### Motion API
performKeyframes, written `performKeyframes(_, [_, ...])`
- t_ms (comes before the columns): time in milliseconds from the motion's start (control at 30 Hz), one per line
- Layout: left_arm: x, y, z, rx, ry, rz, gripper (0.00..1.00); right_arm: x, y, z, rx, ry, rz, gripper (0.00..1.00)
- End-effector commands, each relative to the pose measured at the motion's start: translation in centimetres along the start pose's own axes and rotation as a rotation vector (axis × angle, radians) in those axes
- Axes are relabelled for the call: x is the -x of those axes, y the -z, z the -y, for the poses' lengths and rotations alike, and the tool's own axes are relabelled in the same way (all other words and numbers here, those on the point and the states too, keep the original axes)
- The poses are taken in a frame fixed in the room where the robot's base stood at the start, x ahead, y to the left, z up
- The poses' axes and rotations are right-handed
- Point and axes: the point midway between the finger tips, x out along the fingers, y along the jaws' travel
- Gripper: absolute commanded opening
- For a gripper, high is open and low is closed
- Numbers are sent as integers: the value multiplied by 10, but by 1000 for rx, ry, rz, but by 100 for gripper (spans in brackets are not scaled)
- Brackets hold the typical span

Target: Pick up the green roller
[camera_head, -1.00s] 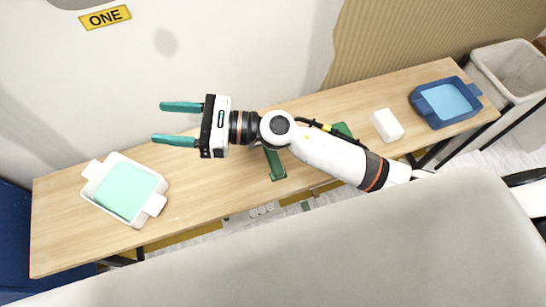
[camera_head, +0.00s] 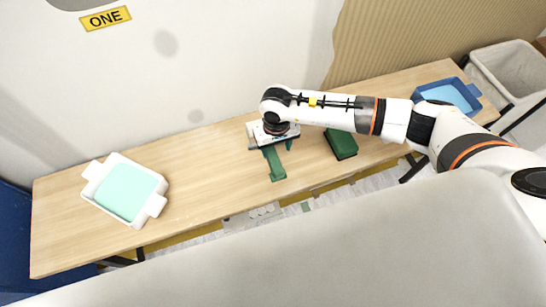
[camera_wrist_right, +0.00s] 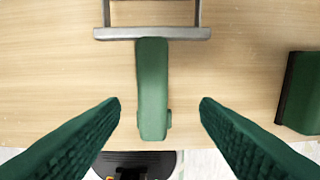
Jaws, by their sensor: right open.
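The green roller (camera_head: 275,165) lies on the wooden table, its handle toward the front edge; most of its head is hidden under my right gripper in the head view. In the right wrist view its green handle (camera_wrist_right: 152,90) runs upright in the picture to a grey metal frame. My right gripper (camera_wrist_right: 160,104) is open, pointing down, with one green finger on each side of the handle and a gap on both sides. It also shows above the roller in the head view (camera_head: 279,146). My left gripper is not in view.
A dark green block (camera_head: 341,144) lies to the right of the roller. A white tray with pale green inside (camera_head: 154,206) is at the left end of the table (camera_head: 215,180). A blue tray (camera_head: 470,106) and a bin (camera_head: 512,68) are at the right.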

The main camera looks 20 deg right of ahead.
Motion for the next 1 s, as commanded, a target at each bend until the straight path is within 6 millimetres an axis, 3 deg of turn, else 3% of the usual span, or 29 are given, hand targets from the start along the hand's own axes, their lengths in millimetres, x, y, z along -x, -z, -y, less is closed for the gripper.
performKeyframes(233, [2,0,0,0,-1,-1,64,-19,-2,-3,-2,-2,-2,56])
performKeyframes(533, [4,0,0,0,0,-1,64,-58,-7,-8,-1,-4,-2,56])
performKeyframes(1000, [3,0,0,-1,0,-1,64,-62,-8,-8,-1,-4,1,56])
